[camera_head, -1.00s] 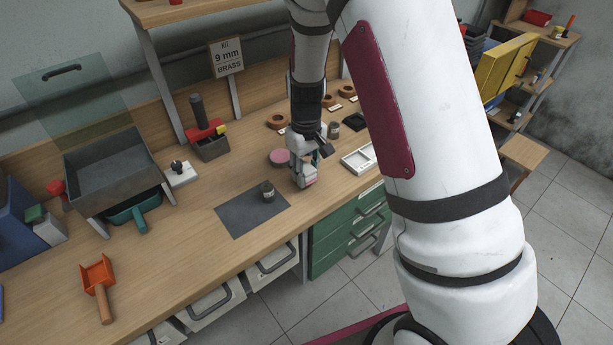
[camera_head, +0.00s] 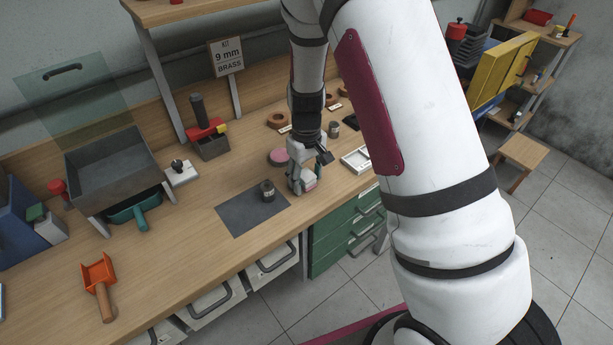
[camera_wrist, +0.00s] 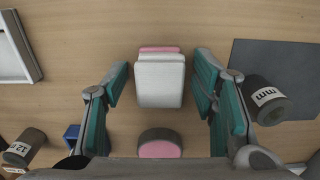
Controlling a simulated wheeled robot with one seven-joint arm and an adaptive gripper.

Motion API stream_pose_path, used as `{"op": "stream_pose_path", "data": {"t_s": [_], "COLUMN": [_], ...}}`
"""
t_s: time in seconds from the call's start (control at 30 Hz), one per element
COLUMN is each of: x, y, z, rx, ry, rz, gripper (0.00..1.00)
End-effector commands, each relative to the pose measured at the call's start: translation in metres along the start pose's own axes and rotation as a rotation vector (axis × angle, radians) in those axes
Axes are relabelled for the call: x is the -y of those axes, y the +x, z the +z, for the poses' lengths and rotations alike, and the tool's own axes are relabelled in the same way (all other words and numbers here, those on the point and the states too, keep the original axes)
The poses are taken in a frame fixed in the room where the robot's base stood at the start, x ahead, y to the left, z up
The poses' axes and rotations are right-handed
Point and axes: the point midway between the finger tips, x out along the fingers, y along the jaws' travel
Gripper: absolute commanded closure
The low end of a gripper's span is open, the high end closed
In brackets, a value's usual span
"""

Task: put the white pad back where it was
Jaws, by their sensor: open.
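The white pad (camera_wrist: 160,78) is a pale block with rounded edges, seen from above in the wrist view. A pink strip shows along its far edge; I cannot tell whether that is part of it or a separate piece under it. My gripper (camera_wrist: 162,92) is open, with one teal-lined finger on each side of the pad and a visible gap on both sides. In the head view my gripper (camera_head: 302,186) is low over the bench, right of the dark mat, and mostly hides the pad.
A pink round disc (camera_wrist: 160,144) sits close by. A dark mat (camera_head: 238,217) bears a small labelled grey cylinder (camera_head: 268,191). A white tray (camera_head: 354,160) lies to the right. Another grey cylinder (camera_wrist: 26,148) and a blue block (camera_wrist: 72,132) stand nearby. Bare wood surrounds the pad.

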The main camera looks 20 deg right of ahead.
Motion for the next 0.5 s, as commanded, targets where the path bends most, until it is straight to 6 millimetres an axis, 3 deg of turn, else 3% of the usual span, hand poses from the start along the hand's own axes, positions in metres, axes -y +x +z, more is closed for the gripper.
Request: {"op": "stream_pose_path", "data": {"t_s": [0.17, 0.5], "x": [0.000, 0.000], "y": [-0.021, -0.089], "z": [-0.002, -0.001], "rx": [-0.006, -0.005], "ry": [-0.001, -0.001], "rz": [0.001, 0.001], "gripper": [0.47, 0.47]}}
